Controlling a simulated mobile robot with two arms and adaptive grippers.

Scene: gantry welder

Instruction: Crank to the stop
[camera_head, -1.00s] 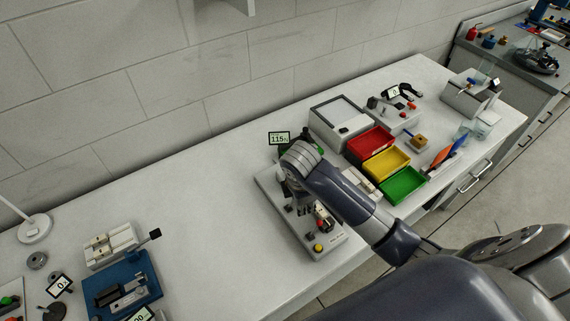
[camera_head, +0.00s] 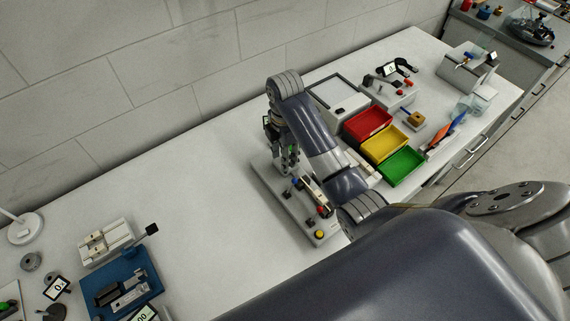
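The gantry welder appears to be the grey base plate (camera_head: 325,232) with small fittings on the white bench. A yellow knob (camera_head: 319,234) sits at its near end, with a small red part (camera_head: 324,212) behind it. My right arm comes in from the right and bends down over the far end of the plate. My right gripper (camera_head: 288,168) points down there, close to the fittings. Its fingertips are small and partly hidden, so I cannot tell whether they are open or touching anything. I cannot make out the crank. My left gripper is out of view.
Red (camera_head: 367,123), yellow (camera_head: 385,144) and green (camera_head: 402,167) trays stand right of the plate, near my forearm. A white box (camera_head: 340,101) stands behind them. A blue fixture (camera_head: 121,282) is at the lower left. The bench between is clear.

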